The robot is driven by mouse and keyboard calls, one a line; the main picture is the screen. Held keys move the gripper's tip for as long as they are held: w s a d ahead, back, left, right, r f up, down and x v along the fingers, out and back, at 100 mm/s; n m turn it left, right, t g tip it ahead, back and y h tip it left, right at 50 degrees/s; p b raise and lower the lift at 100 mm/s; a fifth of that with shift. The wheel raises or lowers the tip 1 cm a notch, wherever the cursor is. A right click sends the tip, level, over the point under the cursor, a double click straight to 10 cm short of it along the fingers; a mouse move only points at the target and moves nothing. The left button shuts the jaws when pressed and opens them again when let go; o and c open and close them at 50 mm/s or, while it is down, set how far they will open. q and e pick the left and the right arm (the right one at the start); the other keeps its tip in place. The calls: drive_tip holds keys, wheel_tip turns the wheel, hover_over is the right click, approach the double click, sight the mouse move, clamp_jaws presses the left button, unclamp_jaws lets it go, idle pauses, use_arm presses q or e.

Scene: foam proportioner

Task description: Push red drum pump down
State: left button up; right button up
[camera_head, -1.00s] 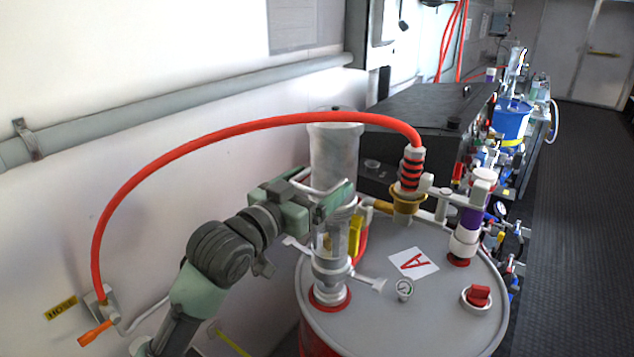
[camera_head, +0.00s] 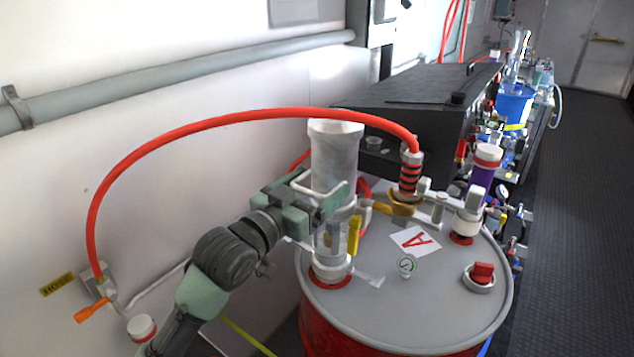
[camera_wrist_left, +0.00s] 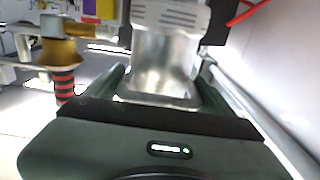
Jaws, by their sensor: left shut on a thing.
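The red drum (camera_head: 335,325) with a grey lid (camera_head: 440,310) stands at the lower middle of the head view. The pump, a tall silver-grey cylinder (camera_head: 336,160), rises upright from the lid's left side, with a red ring at its base. My left gripper (camera_head: 322,205) is shut on the pump's upper part, partly hiding it. In the left wrist view, the gripper's fingers (camera_wrist_left: 158,92) lie on either side of the silver metal pump part (camera_wrist_left: 163,62). The exact contact is hidden. My right gripper is not in view.
A red hose (camera_head: 220,120) arches from a wall fitting to a striped connector (camera_head: 410,170) on the lid. A gauge (camera_head: 407,265), red knob (camera_head: 482,272) and purple cylinder (camera_head: 484,172) also stand on the lid. The white wall is close on the left; dark floor is free at right.

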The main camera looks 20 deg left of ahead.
use_arm(q)
drive_tip(key=o, duration=1.8)
drive_tip(key=shift+d+f, duration=0.15)
drive_tip(key=shift+f, duration=0.3)
drive_tip(key=shift+r, duration=0.15)
drive_tip(key=b+v, duration=0.2)
drive_tip(key=v, duration=0.6)
drive_tip(key=shift+r, duration=0.1)
